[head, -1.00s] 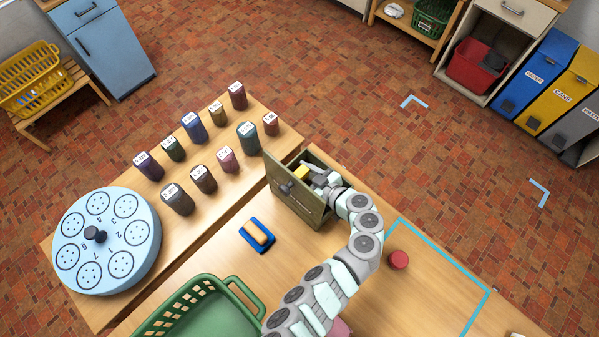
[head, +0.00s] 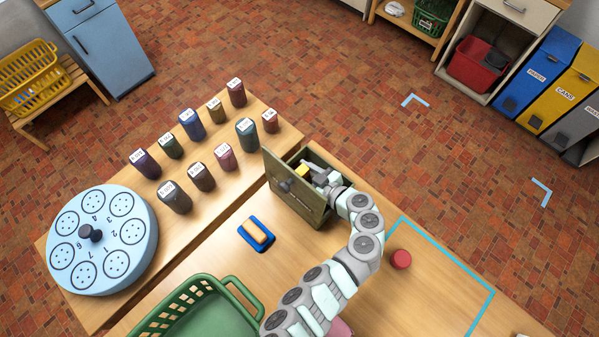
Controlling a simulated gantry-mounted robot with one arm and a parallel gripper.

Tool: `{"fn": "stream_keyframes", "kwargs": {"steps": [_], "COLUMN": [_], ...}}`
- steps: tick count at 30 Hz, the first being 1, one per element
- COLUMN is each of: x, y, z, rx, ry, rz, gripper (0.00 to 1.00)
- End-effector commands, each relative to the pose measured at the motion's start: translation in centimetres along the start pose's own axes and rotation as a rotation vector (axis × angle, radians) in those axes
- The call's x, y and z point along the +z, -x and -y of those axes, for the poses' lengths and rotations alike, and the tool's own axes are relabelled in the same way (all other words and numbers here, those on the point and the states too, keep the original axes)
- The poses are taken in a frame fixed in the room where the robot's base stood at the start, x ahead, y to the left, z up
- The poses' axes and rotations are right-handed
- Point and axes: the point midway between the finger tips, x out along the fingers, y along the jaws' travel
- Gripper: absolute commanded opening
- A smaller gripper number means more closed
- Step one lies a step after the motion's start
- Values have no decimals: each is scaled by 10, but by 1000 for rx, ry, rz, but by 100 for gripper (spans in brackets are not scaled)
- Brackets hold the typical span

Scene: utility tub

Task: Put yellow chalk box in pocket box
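The olive-green pocket box (head: 304,206) stands on the wooden table near its back edge, with its lid (head: 282,172) raised on the left side. A small yellow block, apparently the yellow chalk box (head: 302,171), shows at the box's opening, right at the tip of my gripper. My gripper (head: 311,175) reaches into the opening from the right. Its fingers are small and partly hidden by the box walls and my wrist, so whether they grip or only touch the yellow block is unclear.
A blue tray with a tan block (head: 256,233), a green basket (head: 212,310) and a red cylinder (head: 401,259) stand around the box. Several labelled jars (head: 203,177) and a light-blue numbered disc (head: 104,243) fill the left table. Table inside the blue tape is mostly clear.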

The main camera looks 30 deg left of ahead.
Motion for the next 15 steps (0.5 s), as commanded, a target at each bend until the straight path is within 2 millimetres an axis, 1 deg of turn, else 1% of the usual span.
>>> {"fn": "stream_keyframes", "kwargs": {"steps": [1,6,9,15], "x": [-1,-1,-1,-1], "y": [0,0,0,0], "z": [0,0,0,0], "rx": [0,0,0,0], "ry": [0,1,1,1], "rz": [0,0,0,0], "gripper": [56,70,76,76]}}
